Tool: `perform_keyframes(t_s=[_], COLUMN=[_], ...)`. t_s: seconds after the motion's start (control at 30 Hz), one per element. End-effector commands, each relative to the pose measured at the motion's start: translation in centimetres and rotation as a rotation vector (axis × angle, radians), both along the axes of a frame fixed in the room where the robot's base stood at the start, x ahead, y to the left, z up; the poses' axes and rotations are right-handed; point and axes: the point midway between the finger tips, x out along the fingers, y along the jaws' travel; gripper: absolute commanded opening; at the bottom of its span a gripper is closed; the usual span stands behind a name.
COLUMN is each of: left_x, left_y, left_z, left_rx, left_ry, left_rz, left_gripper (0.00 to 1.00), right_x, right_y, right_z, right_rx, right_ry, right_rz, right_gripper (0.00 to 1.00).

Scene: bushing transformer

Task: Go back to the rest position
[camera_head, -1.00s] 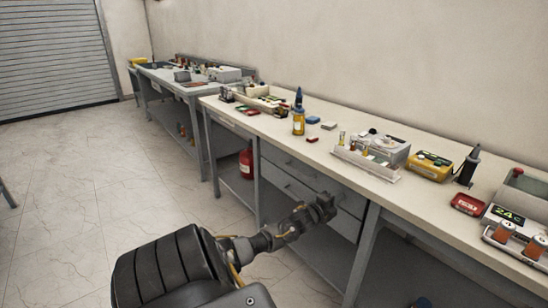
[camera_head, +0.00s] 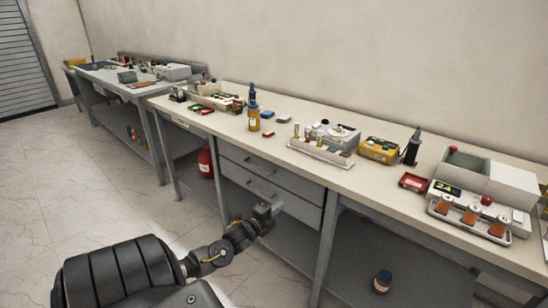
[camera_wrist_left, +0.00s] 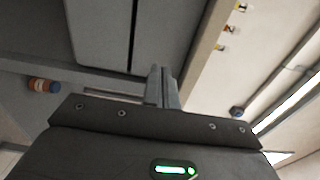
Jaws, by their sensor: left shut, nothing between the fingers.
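My left arm comes in from the bottom left in the head view. Its gripper (camera_head: 268,212) is in front of the grey drawers (camera_head: 262,184) under the workbench (camera_head: 225,122), below the worktop. In the left wrist view the two fingers (camera_wrist_left: 162,86) are together with nothing between them. Whether the gripper touches the drawer front cannot be told. My right gripper is not in view.
On the worktop stand a yellow bottle (camera_head: 253,118), a white tray (camera_head: 321,152), a yellow case (camera_head: 379,150) and a device with a green display (camera_head: 468,200). A red extinguisher (camera_head: 206,163) stands beneath. The floor (camera_head: 60,180) at left is clear.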

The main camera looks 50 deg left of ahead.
Motion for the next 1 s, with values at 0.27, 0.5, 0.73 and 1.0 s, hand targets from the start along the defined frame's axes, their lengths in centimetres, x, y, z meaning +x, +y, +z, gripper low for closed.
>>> perform_keyframes(t_s=[0.27,0.5,0.73,1.0], left_x=[-1.2,-1.2,-1.6,-9.4], left_y=[0.0,0.0,0.9,2.7], left_z=[0.0,0.0,-2.0,-20.4], left_rx=[0.000,0.000,-0.159,-0.579], left_ry=[-0.001,0.000,0.033,0.339], left_rz=[0.003,0.003,0.032,0.294], left_gripper=[0.00,0.00,0.00,0.00], right_x=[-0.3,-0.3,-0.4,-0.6], right_y=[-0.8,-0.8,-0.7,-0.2], right_z=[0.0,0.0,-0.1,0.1], right_rx=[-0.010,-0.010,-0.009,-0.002], right_ry=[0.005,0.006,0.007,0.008], right_rz=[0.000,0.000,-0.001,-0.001], right_gripper=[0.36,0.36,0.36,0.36])
